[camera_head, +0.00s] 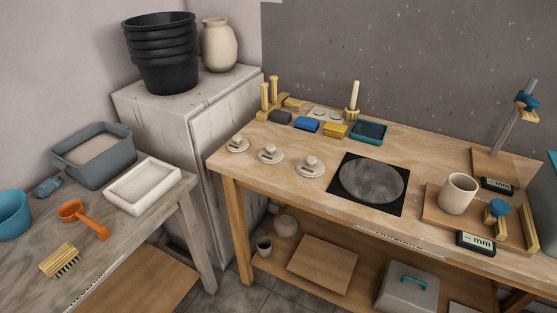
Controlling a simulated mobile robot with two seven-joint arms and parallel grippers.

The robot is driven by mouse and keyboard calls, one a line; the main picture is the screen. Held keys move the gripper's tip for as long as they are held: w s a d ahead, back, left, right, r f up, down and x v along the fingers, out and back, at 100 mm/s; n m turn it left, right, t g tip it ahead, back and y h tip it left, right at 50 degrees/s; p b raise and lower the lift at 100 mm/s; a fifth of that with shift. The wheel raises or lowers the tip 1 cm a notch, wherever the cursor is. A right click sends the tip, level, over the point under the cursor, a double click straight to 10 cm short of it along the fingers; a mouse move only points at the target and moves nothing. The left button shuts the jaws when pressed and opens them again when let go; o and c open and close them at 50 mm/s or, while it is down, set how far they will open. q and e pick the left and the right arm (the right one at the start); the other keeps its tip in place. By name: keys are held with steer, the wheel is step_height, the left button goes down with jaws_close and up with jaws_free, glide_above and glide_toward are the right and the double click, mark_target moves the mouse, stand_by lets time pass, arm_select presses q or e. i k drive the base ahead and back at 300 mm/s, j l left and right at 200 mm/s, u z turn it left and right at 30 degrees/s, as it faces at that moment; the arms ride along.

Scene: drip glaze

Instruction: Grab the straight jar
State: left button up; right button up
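A cream, straight-sided cylindrical jar (458,194) stands upright on a wooden board (432,208) at the right of the wooden workbench. Its mouth is open at the top. A blue-and-yellow tool (496,214) and a small black gauge marked "mm" (476,241) are close to its right and front. Neither of my grippers shows in the head view.
A black square with a grey disc (371,184) lies left of the jar. A stand with a blue clamp (506,120) rises behind it at right. Several small lidded pieces (270,154) line the bench's left. A left table holds a grey tub (92,156) and white tray (144,185).

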mark_target(458, 190)
steer(key=z, duration=1.35)
